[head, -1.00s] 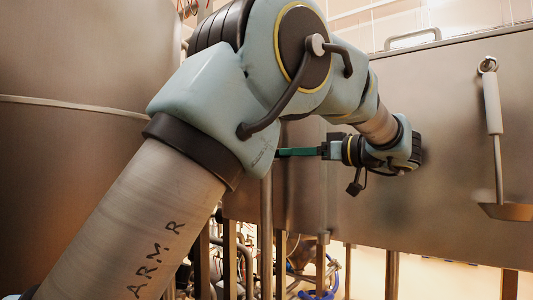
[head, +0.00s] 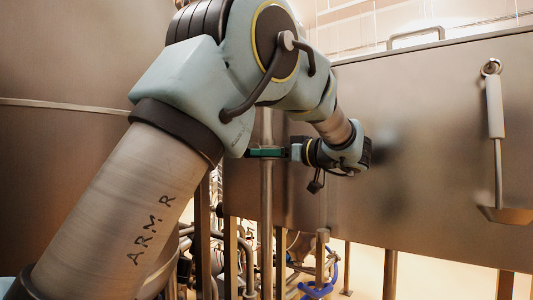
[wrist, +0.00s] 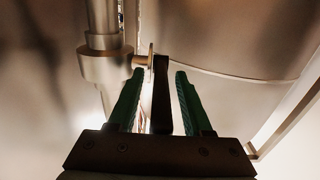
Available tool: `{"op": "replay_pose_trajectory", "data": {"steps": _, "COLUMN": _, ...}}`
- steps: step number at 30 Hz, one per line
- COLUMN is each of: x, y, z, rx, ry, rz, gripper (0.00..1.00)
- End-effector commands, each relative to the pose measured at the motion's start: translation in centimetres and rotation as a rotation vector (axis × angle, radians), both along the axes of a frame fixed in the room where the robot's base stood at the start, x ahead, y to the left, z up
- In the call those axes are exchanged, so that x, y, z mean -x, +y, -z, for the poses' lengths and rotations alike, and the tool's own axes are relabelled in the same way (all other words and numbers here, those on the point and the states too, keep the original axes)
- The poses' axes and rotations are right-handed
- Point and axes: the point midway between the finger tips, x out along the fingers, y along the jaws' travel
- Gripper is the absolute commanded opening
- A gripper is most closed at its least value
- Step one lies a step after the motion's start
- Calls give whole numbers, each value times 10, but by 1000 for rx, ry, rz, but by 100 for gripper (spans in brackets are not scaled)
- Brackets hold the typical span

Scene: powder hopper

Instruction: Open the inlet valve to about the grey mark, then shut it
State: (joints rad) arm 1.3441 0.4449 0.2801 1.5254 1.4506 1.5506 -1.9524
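In the wrist view, a steel pipe with a wider valve body (wrist: 105,66) stands at upper left. A short stem with a thin disc (wrist: 151,58) sticks out of its right side. A dark valve lever (wrist: 161,92) hangs from there, between the two green fingers of my gripper (wrist: 160,82). The fingers are open, with gaps on both sides of the lever. In the head view my gripper (head: 262,153) points left, and my arm hides the valve. I cannot make out a grey mark in either view.
A large steel tank wall (head: 430,150) fills the right of the head view, with a hanging white-handled scoop (head: 495,105). Pipes and a blue hose (head: 322,288) run below. A vertical steel post (head: 266,200) stands near my gripper.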

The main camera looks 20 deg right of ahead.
Motion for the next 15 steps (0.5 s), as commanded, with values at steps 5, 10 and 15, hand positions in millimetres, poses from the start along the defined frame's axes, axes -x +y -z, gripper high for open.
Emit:
{"op": "replay_pose_trajectory", "data": {"steps": 5, "x": 0, "y": 0, "z": 0, "rx": 0, "ry": 0, "rz": 0, "gripper": 28}}
{"op": "replay_pose_trajectory", "data": {"steps": 10, "x": 0, "y": 0, "z": 0, "rx": 0, "ry": 0, "rz": 0, "gripper": 9}}
{"op": "replay_pose_trajectory", "data": {"steps": 15, "x": 0, "y": 0, "z": 0, "rx": 0, "ry": 0, "rz": 0, "gripper": 0}}
